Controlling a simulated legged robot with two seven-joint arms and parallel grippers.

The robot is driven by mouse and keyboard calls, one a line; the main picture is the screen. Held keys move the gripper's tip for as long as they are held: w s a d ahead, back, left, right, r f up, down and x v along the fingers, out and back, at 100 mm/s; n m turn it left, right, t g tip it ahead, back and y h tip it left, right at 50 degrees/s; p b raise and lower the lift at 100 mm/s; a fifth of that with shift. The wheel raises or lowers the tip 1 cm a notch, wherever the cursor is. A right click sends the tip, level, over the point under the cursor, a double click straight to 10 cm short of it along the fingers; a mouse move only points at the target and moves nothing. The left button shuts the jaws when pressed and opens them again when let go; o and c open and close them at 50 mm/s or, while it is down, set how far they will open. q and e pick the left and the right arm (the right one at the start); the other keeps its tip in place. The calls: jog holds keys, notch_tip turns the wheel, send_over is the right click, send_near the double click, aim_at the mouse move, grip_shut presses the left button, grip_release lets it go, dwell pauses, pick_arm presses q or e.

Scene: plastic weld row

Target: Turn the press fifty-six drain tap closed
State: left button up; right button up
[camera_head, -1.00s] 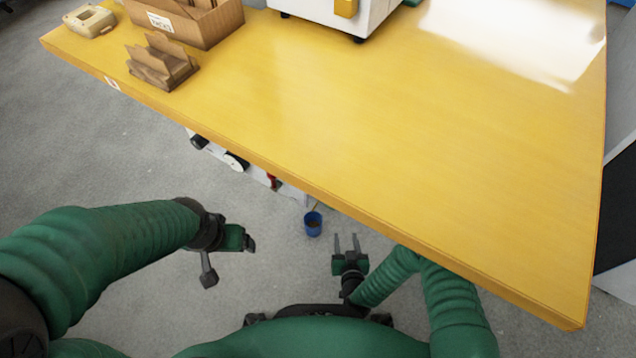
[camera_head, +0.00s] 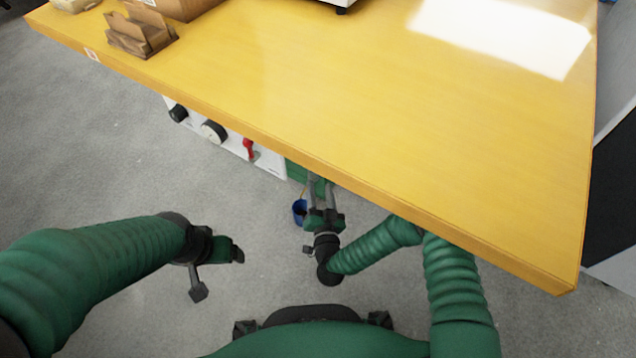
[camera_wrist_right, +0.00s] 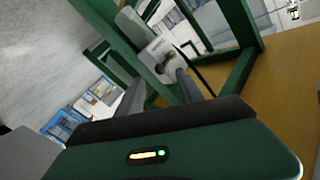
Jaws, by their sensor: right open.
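A white panel (camera_head: 268,160) under the table's front edge carries a red lever (camera_head: 248,149); I cannot tell whether this is the drain tap. A blue cup (camera_head: 299,212) stands below, with a thin yellowish line above it. My right gripper (camera_head: 320,182) is open beside the cup, its fingers pointing under the table edge. In the right wrist view its two fingers (camera_wrist_right: 160,90) are apart, with a pale grey fitting with a dark part (camera_wrist_right: 161,50) beyond them, seemingly not held.
The yellow table (camera_head: 380,110) overhangs the panel and my right gripper. A green frame (camera_wrist_right: 240,40) surrounds the fitting. A brown card holder (camera_head: 140,38) is on the table. Floor at left is clear.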

pick_arm(q)
jog(key=b+x, duration=0.2)
jog(key=shift+s+f, duration=0.2)
jog(key=shift+f, duration=0.3)
pick_arm(e)
jog(key=w, duration=0.5)
jog(key=shift+w+a, duration=0.1)
grip_shut()
